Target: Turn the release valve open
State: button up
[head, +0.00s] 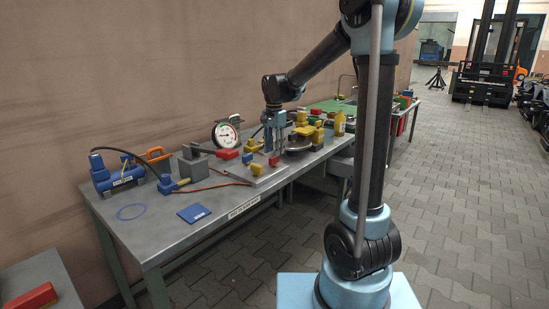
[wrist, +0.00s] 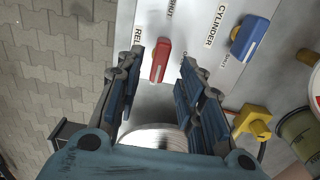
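The release valve's red handle (wrist: 160,60) stands on a pale metal panel (wrist: 205,22) in the wrist view. The label beside it begins "REL", and the rest is covered by a finger; "SHUT" is printed beyond the handle. My gripper (wrist: 161,66) is open and empty. In the wrist view its fingers lie on either side of the red handle, with gaps; height above it is hard to judge. In the head view my gripper (head: 276,148) points down over the bench, and a small red part (head: 274,160) shows by its fingertips.
A blue handle (wrist: 250,38) marked "CYLINDER" and a yellow fitting (wrist: 252,121) are right of the red handle. A dial gauge (head: 227,131), grey block (head: 192,162) and blue pump (head: 115,175) stand on the bench.

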aim_at(274, 160)
jog(key=shift+f, duration=1.9)
grip_shut()
